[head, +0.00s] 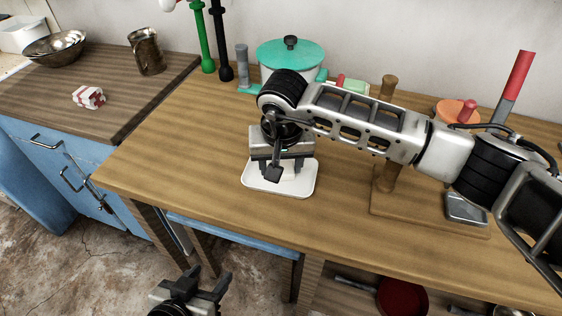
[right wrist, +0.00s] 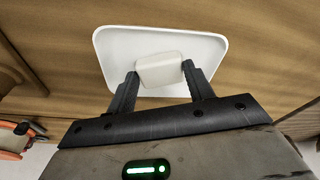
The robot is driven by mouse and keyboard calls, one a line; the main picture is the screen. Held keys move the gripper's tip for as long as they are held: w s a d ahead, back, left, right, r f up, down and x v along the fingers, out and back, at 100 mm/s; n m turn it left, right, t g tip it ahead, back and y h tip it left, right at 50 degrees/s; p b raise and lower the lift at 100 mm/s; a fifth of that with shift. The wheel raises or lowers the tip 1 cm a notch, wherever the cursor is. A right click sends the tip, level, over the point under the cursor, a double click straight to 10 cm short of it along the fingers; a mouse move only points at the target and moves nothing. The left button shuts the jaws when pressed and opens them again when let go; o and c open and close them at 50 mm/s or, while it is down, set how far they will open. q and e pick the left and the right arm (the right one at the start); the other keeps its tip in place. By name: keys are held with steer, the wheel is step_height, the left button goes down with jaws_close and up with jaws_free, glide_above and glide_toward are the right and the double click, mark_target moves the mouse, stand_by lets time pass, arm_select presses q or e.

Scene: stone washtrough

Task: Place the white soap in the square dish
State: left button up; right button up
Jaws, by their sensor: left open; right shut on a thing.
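The white square dish (head: 304,185) with rounded corners lies on the wooden worktop in the head view; its inside also shows in the right wrist view (right wrist: 118,45). My right gripper (head: 282,168) points down over the dish. In the right wrist view its two fingers are shut on the white soap (right wrist: 160,70), a small rounded block, one finger on each side. The soap is over the inside of the dish; I cannot tell if it touches the bottom. In the head view the gripper mostly hides the soap. My left gripper (head: 208,279) is open and empty, low in front of the worktop.
A teal pot (head: 290,58) stands behind the dish. A wooden stand (head: 386,178) is to the right, with an orange round thing (head: 455,110) behind. A red and white block (head: 89,97) and metal bowl (head: 55,47) are on the left counter. The worktop left of the dish is clear.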

steer(key=shift+f, duration=0.25)
steer(key=o, duration=0.9)
steer(key=shift+c, duration=0.2)
steer(key=shift+r, duration=0.1)
steer(key=shift+r+p, duration=0.3)
steer(key=shift+r, duration=0.05)
steer(key=shift+s+r+b, duration=0.1)
steer(key=shift+r+b, duration=0.2)
steer(key=shift+r, duration=0.1)
arm_select(q)
steer(key=shift+w+d+b, duration=0.1)
steer(key=shift+b, duration=0.45)
arm_select(e)
steer(key=v, duration=1)
steer(key=shift+r, duration=0.4)
steer(key=shift+s, duration=0.1)
